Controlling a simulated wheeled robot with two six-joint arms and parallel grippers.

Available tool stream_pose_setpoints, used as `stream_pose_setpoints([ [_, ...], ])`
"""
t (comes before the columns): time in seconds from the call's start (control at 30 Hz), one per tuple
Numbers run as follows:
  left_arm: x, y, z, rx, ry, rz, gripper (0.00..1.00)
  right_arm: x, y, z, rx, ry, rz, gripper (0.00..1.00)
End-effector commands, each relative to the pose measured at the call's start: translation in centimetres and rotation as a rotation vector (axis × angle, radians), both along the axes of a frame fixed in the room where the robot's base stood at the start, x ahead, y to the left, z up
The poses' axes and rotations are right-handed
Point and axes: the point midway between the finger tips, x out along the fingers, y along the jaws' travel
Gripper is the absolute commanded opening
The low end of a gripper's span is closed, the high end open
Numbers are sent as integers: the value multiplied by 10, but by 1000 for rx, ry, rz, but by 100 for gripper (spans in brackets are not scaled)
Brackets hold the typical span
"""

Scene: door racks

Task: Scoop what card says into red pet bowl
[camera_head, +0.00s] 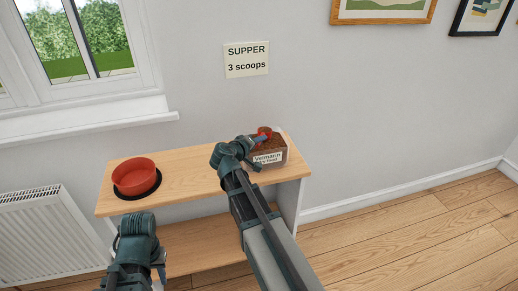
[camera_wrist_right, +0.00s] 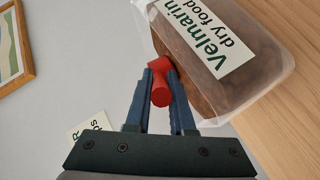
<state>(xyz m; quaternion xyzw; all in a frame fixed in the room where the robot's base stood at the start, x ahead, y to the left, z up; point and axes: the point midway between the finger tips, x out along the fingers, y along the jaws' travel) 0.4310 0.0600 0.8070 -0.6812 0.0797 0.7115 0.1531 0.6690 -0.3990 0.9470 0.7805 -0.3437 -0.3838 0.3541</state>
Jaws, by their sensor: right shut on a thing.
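The card (camera_head: 247,60) on the wall reads "SUPPER 3 scoops". The red pet bowl (camera_head: 134,177) sits on a dark round mat at the left of the shelf top; its visible inside is plain red. A clear container (camera_head: 270,158) of brown dry food, labelled "Velmarin dry food", stands at the right end and fills the right wrist view's upper right (camera_wrist_right: 225,45). My right gripper (camera_wrist_right: 161,75) is shut on the handle of a red scoop (camera_wrist_right: 161,92), at the container's open top. Brown food shows at the scoop's head. My left gripper (camera_head: 138,225) is low in front of the shelf; its fingers are unclear.
The wooden shelf unit (camera_head: 200,172) has clear top space between bowl and container. A window sill (camera_head: 90,118) and a radiator (camera_head: 40,235) are at the left. Framed pictures hang at the upper right. The wooden floor at the right is clear.

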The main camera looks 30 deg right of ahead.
Motion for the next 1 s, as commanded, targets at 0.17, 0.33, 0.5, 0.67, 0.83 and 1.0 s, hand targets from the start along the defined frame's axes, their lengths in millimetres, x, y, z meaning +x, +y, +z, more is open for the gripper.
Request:
stream_pose_setpoints([
  [0.17, 0, 0, 6, 0, 0, 0, 34, -14, 12, 10, -14, -15, 1, 0],
  [0.33, 0, 0, 15, 0, 0, 0, 34, -22, 20, 25, -33, -35, 0, 0],
  [0.5, 0, 0, 26, 0, 0, 0, 34, -29, 27, 36, -35, -38, 1, 0],
  [0.67, 0, 0, 34, 0, 0, 0, 34, -36, 33, 45, -38, -39, 0, 0],
  [0.83, 0, 0, 21, 0, 0, 0, 34, -37, 35, 44, -78, -82, -1, 0],
  [1.0, 0, 0, 18, 0, 0, 0, 34, -38, 35, 48, -102, -108, 0, 0],
])
